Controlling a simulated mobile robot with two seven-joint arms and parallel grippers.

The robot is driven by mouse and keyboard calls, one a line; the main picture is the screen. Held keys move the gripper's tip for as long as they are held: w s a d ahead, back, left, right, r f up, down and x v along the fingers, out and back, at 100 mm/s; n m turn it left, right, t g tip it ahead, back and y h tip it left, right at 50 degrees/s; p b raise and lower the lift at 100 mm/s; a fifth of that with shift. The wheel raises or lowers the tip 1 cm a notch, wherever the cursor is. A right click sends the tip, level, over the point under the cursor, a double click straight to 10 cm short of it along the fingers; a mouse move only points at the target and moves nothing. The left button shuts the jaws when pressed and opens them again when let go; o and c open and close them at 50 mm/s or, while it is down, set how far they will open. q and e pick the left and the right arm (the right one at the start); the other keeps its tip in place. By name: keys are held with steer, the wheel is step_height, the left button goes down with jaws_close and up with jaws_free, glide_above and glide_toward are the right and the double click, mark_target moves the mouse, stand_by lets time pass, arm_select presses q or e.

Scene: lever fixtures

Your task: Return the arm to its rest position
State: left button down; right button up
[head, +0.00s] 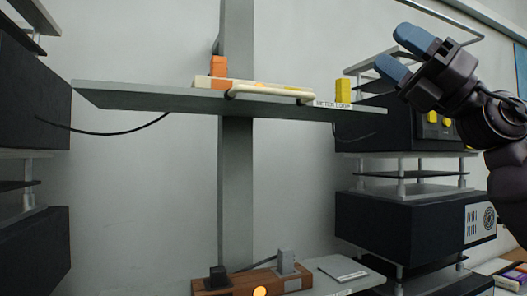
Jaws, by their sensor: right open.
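My right gripper (402,54) is at the upper right of the head view, with its dark arm coming in from the right edge. Its two blue-tipped fingers are apart, with nothing between them, and point to the upper left. It appears clear of the shelf and its fixtures. My left gripper is not in view. On the grey shelf (200,101) is a pale fixture (260,86) with a cream bar-like handle (270,91) along its front. An orange block (218,66) stands at its left end, and a yellow block (343,91) stands to its right.
A grey post (236,180) rises behind the shelf. Dark equipment boxes stand at the left (33,100) and right (400,225). A lower brown fixture (225,283) has a lit orange lamp (260,291). A black cable (100,133) hangs at the left.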

steer(key=w+d+f+m+t+h, duration=0.2)
steer(key=w+f+m+t+h, duration=0.35)
steer(key=f+m, duration=0.5)
steer(key=w+d+f+m+t+h, duration=0.2)
steer(key=w+f+m+t+h, duration=0.3)
steer(key=f+m, duration=0.55)
steer(key=w+d+f+m+t+h, duration=0.25)
steer(key=f+m+t+h, duration=0.4)
steer(key=f+m, duration=0.35)
step_height(320, 180, down, 16)
steer(key=m+g+h, duration=0.2)
steer(key=m+h, duration=0.2)
steer(key=m, duration=0.1)
steer(key=s+f+m+g+h, duration=0.1)
steer(key=s+f+m+g, duration=0.3)
steer(key=f, duration=0.7)
steer(key=s+f+m+g+h, duration=0.1)
steer(key=s+f+m, duration=0.1)
steer(key=s+f, duration=0.75)
steer(key=s+d+f+m+g+h, duration=0.1)
steer(key=s+f+m+g+h, duration=0.1)
steer(key=s+f, duration=1.4)
step_height(320, 180, down, 2)
steer(key=shift+s+d+f+m+g, duration=0.2)
steer(key=shift+m+g, duration=0.4)
steer(key=shift+g, duration=0.6)
